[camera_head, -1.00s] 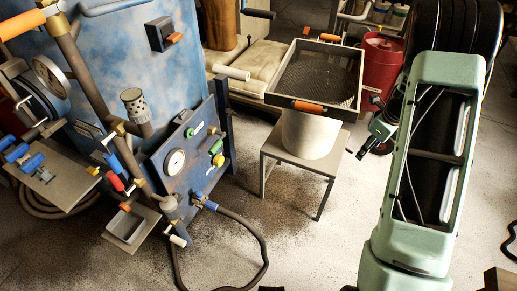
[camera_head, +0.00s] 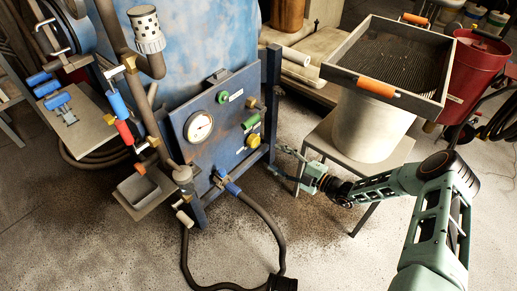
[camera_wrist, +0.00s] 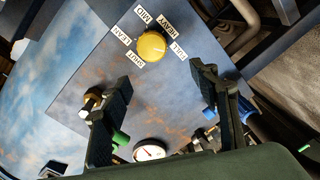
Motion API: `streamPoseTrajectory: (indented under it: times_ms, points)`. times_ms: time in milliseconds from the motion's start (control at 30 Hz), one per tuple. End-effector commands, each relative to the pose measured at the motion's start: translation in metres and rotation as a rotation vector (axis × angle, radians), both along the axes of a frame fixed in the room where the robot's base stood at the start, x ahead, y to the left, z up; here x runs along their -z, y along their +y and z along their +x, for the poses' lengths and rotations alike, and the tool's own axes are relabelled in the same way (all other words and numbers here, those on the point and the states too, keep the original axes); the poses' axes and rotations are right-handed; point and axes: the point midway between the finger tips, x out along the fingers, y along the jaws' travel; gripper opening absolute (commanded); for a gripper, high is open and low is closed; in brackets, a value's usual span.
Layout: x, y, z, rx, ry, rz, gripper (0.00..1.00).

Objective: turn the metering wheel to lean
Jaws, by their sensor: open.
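The yellow metering wheel (camera_head: 253,140) is on the right part of the blue-grey panel. In the wrist view the yellow wheel (camera_wrist: 151,46) sits at top centre, ringed by white labels reading SHUT (camera_wrist: 134,59), LEAN (camera_wrist: 121,41), MID (camera_wrist: 143,14), HEAVY (camera_wrist: 166,25) and FULL (camera_wrist: 178,47). I cannot tell which label it points to. My gripper (camera_head: 281,160) is to the right of the panel, apart from the wheel. In the wrist view my gripper (camera_wrist: 162,82) is open and empty, its fingers spread below the wheel.
The panel carries a white gauge (camera_head: 199,126), green knobs (camera_head: 223,97) and a blue hose fitting (camera_head: 232,188). A stool (camera_head: 322,140) with a bucket (camera_head: 370,123) and sieve tray (camera_head: 445,80) stands right, close to my arm. A dark hose (camera_head: 265,217) loops on the floor.

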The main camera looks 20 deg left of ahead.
Motion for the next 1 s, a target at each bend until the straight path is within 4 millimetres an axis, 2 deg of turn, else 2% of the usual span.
streamPoseTrajectory:
  times_ms: [33,267,700,800,1000]
  points:
    - [0.009,0.004,0.004,0.026,0.028,0.040,0.56]
    - [0.007,0.017,0.013,0.066,0.074,0.103,0.56]
    - [0.008,0.088,0.041,0.062,0.071,0.099,0.56]
    - [0.008,0.100,0.046,0.062,0.071,0.099,0.56]
    - [0.007,0.110,0.051,0.064,0.071,0.098,0.56]
